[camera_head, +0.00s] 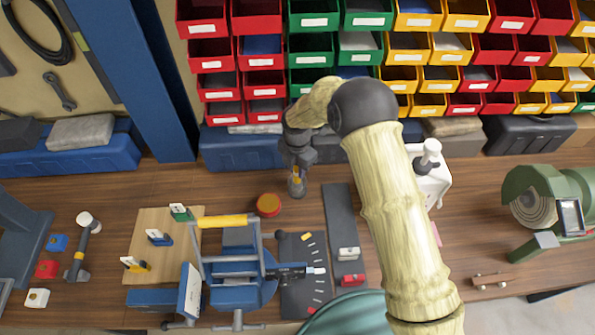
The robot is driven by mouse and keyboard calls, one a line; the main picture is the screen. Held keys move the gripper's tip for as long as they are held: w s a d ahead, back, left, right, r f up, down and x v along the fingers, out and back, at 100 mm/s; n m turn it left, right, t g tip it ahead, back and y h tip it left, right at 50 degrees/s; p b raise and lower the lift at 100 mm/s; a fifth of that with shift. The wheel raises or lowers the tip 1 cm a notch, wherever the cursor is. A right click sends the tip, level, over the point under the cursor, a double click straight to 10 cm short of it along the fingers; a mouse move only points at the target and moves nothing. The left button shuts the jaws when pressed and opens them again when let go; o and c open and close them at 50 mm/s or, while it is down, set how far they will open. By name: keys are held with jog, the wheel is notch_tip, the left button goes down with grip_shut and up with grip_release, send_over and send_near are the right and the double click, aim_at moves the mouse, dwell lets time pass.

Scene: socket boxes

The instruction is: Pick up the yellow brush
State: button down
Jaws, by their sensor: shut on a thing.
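My gripper (297,188) points down over the wooden bench, just left of the picture's middle and behind the round red-and-yellow tin. It is shut on a small yellow-orange thing, which I take for the yellow brush (296,176). Only a small piece of it shows between the fingers. Its bristles and the rest of its shape are hidden or too small to make out. I cannot tell whether it touches the bench.
The tin (268,205) stands close in front of my gripper. A blue vise with a yellow bar (225,221) and a wooden board (150,220) with small coloured tools are at the left front. Coloured bins (312,48) line the back. A green grinder (545,195) stands right.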

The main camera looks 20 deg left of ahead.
notch_tip(320, 180, up, 10)
jog(key=b, duration=0.2)
jog(key=shift+f+b, duration=0.15)
jog(key=shift+b, duration=0.15)
